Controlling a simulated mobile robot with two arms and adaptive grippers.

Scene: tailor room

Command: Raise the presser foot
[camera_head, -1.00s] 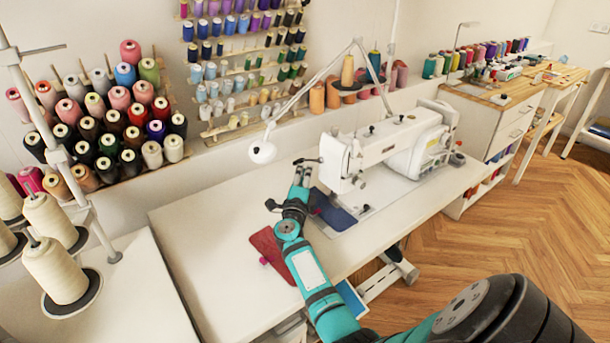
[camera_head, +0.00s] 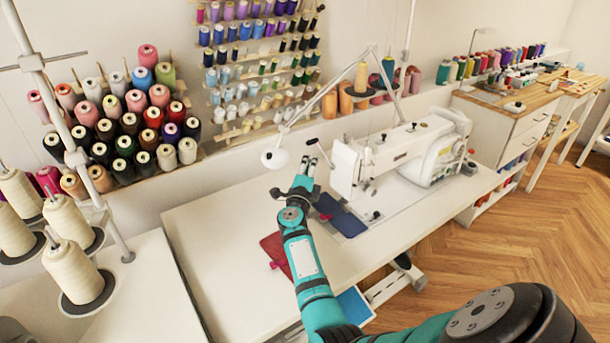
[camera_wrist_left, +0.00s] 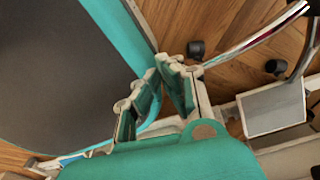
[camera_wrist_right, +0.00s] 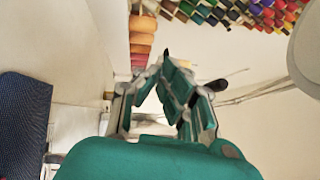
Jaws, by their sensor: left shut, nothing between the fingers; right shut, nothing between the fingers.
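The white sewing machine (camera_head: 405,150) stands on the white table. A thin lever with a dark knob (camera_head: 312,142) sticks out to the left from the machine's head, near its top. The presser foot is too small to make out under the head. My right gripper (camera_head: 309,160) is shut and empty, pointing up just below the lever knob; I cannot tell if they touch. In the right wrist view its fingers (camera_wrist_right: 170,65) are together, with dark tips of something close behind. My left gripper (camera_wrist_left: 168,64) is shut and empty in the left wrist view, above the wooden floor.
A lamp head (camera_head: 275,158) hangs left of my right gripper. Dark blue cloth (camera_head: 345,217) lies under the machine head and red cloth (camera_head: 272,246) beside my right arm. Spool racks (camera_head: 125,130) line the wall. The table's left part (camera_head: 215,220) is clear.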

